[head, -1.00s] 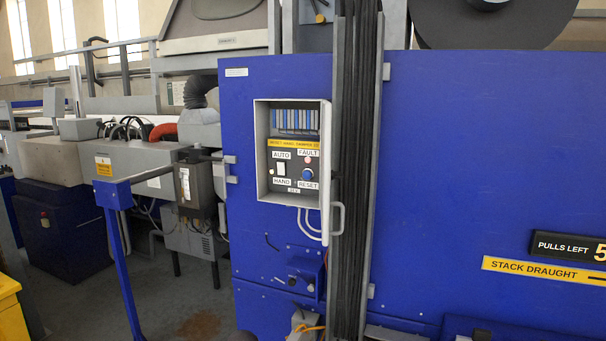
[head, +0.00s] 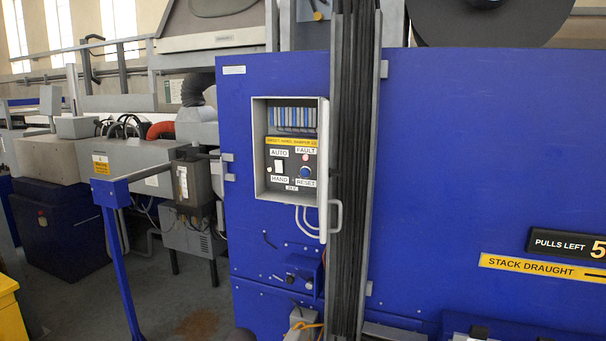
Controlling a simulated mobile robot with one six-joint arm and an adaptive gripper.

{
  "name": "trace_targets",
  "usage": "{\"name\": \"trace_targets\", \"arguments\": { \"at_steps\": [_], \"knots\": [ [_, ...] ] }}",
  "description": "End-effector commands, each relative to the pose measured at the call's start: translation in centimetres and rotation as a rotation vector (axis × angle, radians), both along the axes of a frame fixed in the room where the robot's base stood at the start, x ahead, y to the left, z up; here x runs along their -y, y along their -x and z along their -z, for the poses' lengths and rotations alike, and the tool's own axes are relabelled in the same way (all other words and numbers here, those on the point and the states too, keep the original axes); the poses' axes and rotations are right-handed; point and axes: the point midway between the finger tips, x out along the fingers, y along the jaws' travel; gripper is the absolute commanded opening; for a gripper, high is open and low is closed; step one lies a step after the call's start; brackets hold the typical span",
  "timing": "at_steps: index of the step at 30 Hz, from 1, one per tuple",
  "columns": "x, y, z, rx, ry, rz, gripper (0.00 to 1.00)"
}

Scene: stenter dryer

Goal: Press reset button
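The reset button (head: 305,172) is a round blue button just above the RESET label (head: 306,183). It sits on the dark control panel (head: 291,167) inside an open pale box (head: 259,150) on the blue machine housing. A small red lamp (head: 305,157) is above the button, under the FAULT label (head: 306,150). A white switch (head: 278,165) stands to the left between the AUTO and HAND labels. My gripper is not in view, and nothing covers the button. Whether the button is pressed in is too small to tell.
The box's open door (head: 324,170) stands out at its right, beside a vertical bundle of dark cables (head: 347,180). A blue rail post (head: 122,260) stands at the left front. Grey floor (head: 170,300) shows behind it. A yellow object (head: 8,310) is at the lower left.

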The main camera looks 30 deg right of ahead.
Motion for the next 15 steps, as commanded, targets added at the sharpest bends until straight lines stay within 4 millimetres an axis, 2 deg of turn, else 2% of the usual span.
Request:
{"name": "trace_targets", "arguments": {
  "at_steps": [5,8,12,13,15],
  "knots": [
    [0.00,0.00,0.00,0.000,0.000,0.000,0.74],
    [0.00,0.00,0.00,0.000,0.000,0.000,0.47],
    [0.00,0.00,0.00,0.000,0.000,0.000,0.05],
    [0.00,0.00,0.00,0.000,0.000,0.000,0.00],
    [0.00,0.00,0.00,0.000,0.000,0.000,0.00]
  ]
}}
